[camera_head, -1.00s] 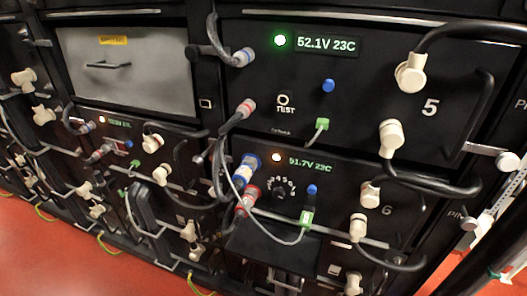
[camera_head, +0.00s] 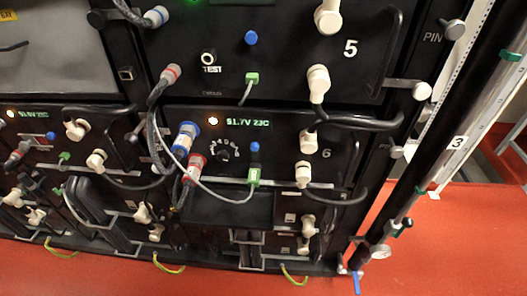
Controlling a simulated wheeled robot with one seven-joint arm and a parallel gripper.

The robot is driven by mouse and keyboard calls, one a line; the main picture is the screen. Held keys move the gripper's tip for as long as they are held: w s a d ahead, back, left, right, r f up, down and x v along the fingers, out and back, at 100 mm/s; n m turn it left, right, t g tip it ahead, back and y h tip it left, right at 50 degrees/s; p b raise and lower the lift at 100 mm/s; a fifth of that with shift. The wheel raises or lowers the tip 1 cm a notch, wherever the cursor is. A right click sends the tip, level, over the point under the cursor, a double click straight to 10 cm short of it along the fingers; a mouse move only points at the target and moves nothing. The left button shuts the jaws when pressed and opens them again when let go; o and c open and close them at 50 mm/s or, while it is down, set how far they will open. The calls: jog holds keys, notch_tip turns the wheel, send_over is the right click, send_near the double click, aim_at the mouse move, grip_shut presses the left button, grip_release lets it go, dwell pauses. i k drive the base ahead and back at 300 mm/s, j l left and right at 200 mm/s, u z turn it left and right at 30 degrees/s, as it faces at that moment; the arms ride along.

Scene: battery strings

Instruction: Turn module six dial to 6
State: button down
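Module six (camera_head: 275,135) is the black unit below module five, with a "6" at its right side. Its display (camera_head: 247,121) reads about 51.7V 23C, beside a lit orange lamp. Its dial (camera_head: 224,156) is a small dark knob ringed by white numerals, left of a blue knob (camera_head: 255,147). The dial's setting is too small to read. Blue (camera_head: 186,137) and red (camera_head: 194,168) plugs sit just left of the dial, and a grey cable loops below it. My gripper is not in view.
Module five (camera_head: 290,60) is above, with a white plug and cable (camera_head: 318,84) near its "5". Bar handles (camera_head: 345,120) jut out at right. A rail post marked 3 (camera_head: 457,142) stands at far right. Red floor (camera_head: 430,245) in front is clear.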

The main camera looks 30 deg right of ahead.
aim_at(223, 156)
jog(key=i+u, duration=0.15)
jog(key=u, duration=0.2)
jog(key=i+u, duration=0.2)
jog(key=u, duration=0.15)
jog(key=i+u, duration=0.2)
jog(key=u, duration=0.15)
